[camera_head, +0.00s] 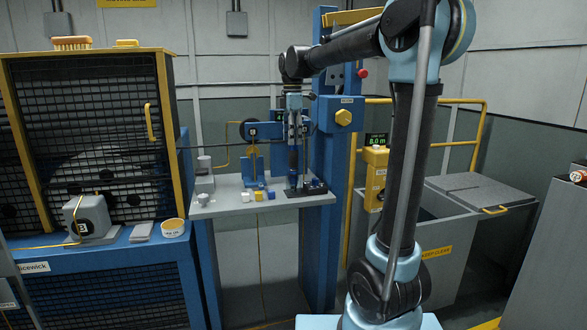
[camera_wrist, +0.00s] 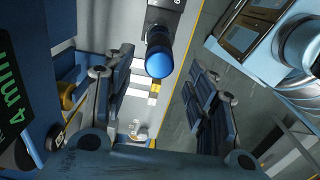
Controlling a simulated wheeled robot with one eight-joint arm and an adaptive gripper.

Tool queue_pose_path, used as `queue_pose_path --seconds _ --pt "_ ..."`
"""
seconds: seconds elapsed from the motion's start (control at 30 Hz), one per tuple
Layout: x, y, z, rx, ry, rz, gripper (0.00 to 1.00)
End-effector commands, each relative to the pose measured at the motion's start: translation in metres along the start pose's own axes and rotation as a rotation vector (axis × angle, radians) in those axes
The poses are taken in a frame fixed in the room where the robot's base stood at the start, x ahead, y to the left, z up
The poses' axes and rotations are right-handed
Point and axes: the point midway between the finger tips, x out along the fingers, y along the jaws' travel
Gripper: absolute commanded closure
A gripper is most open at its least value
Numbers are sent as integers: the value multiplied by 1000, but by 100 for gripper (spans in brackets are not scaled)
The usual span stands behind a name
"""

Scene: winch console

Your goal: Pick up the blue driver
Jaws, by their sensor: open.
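The blue driver (camera_wrist: 158,56) shows in the wrist view as a dark cylinder with a rounded bright blue end. It rises from a dark, marked block (camera_wrist: 168,12). My gripper (camera_wrist: 160,74) is open, with one dark blue finger on each side of the driver's line. The driver's blue end lies between the fingers in the picture, and I see no contact. In the head view my gripper (camera_head: 294,130) points down over the grey shelf (camera_head: 232,205). I cannot clearly make out the driver there, behind and below the gripper.
The blue post (camera_head: 322,235) rises close on the right. A yellow readout box (camera_head: 375,175) hangs beyond it.

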Motion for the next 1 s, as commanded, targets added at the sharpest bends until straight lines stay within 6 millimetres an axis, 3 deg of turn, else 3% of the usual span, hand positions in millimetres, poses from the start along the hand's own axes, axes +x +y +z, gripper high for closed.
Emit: queue_pose_path --seconds 0.2,0.53,0.8,1.0 --pt "34 0 0 1 0 0 48" --pt "56 1 2 1 0 0 48" --pt "90 3 5 2 0 0 48" --pt "99 3 5 1 0 0 48"
